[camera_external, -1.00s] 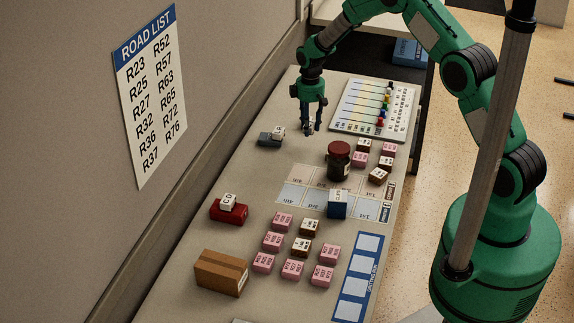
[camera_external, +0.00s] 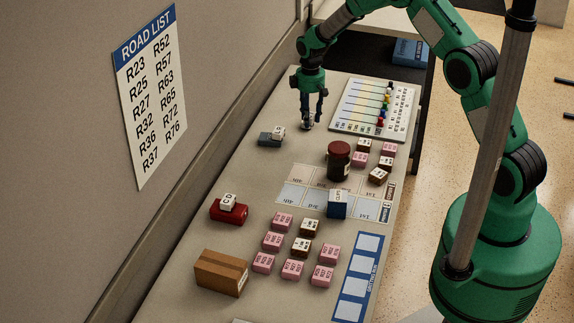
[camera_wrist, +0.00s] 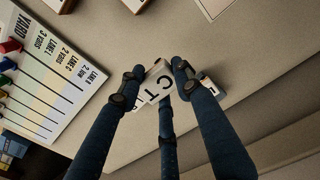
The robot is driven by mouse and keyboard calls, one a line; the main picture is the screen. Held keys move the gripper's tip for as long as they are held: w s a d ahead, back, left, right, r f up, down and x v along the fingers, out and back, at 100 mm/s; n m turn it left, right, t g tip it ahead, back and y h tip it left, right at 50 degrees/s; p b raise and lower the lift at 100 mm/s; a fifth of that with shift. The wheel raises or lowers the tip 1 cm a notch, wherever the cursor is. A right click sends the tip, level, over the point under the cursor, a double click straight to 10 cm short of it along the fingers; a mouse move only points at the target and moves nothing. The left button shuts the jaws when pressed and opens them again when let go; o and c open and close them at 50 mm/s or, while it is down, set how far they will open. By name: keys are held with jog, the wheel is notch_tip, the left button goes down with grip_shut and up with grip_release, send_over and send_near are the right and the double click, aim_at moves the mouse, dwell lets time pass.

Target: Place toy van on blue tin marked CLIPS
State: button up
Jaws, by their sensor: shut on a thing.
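A small white piece with dark letters (camera_wrist: 160,84), which appears to be the toy van, sits between the fingers of my gripper (camera_wrist: 160,90). My gripper's fingers close around it and hide much of it. In the external view my gripper (camera_external: 309,122) points down over the far part of the table, left of the lane board. The held piece is small and mostly hidden there. The blue tin marked CLIPS (camera_external: 338,208) stands on the printed grid, nearer the camera than my gripper and slightly right.
A dark jar with a red-brown lid (camera_external: 339,161) stands between my gripper and the tin. A grey block with a white cube (camera_external: 270,139) is left of my gripper. The lane board (camera_external: 372,108) with pegs lies right. Pink and brown blocks (camera_external: 293,269) and a carton (camera_external: 221,273) are nearer.

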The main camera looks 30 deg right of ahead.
jog(key=r, duration=0.8)
jog(key=shift+s+a, duration=0.15)
jog(key=shift+s, duration=0.1)
jog(key=s+a+r+n, duration=0.1)
jog(key=s+a+n, duration=0.15)
jog(key=s, duration=1.25)
jog(key=s+a+r+n, duration=0.1)
jog(key=s+a, duration=0.2)
jog(key=s, duration=1.3)
jog(key=s+d+f+n, duration=0.1)
jog(key=s, duration=0.8)
jog(key=s+d+f, duration=0.2)
jog(key=s, duration=0.8)
jog(key=shift+w+a+f, duration=0.1)
jog(key=shift+f, duration=0.95)
jog(key=shift+w+a+f, duration=0.1)
jog(key=shift+f, duration=0.95)
jog(key=shift+w, duration=0.1)
send_over(338, 196)
jog(key=shift+f, duration=0.8)
